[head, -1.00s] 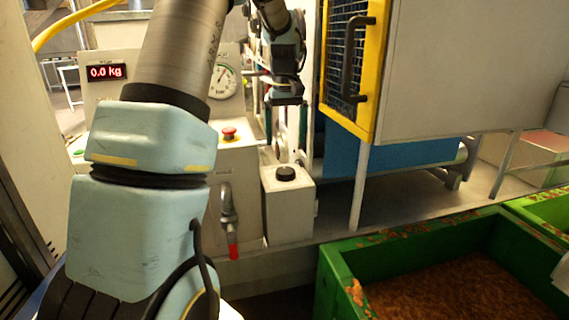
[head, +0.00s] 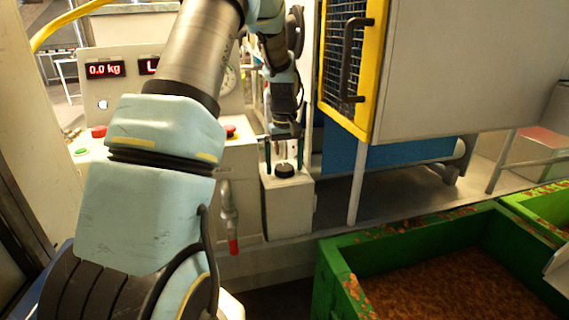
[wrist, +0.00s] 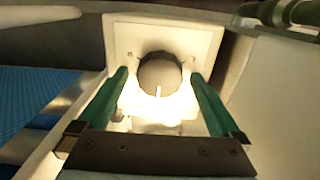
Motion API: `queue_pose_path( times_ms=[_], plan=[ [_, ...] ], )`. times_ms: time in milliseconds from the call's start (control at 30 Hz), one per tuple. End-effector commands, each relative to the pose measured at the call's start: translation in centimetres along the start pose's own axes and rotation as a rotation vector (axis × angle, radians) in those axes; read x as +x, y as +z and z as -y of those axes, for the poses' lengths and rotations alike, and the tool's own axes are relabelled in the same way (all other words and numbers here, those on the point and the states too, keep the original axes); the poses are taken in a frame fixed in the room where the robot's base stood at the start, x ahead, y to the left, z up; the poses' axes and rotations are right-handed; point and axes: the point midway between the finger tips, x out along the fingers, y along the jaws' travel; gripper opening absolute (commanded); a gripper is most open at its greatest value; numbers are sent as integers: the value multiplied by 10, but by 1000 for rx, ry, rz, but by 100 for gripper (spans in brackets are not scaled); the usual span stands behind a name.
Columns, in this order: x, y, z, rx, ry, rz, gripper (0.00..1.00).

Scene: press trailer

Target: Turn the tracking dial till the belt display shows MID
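The tracking dial (head: 285,171) is a dark round knob on top of a pale box (head: 289,210). In the wrist view the dial (wrist: 160,75) sits on a pale square plate, its white pointer mark toward the bottom of the picture. My gripper (head: 284,155) is just above the dial, pointing down. In the wrist view its green fingers are open, one on each side of the dial, with gaps visible; I cannot tell whether the tips reach down to its height. A red-lettered display (head: 148,67) shows an "L"; my arm hides the rest.
Another display (head: 105,69) reads 0.0 kg. A red button (head: 98,131) is at left, and a red-handled valve (head: 230,225) hangs left of the box. A yellow-framed mesh guard (head: 345,70) stands to the right. A green bin (head: 335,280) is in front.

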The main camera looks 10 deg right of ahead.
Motion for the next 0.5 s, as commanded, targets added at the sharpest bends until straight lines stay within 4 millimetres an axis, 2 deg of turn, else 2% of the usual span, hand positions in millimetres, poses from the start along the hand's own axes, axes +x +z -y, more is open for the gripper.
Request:
queue_pose_path(
  times_ms=[67, 500],
  plan=[
    [0, 0, 0, 0, 0, 0, 91],
    [0, 0, 0, 0, 0, 0, 42]
  ],
)
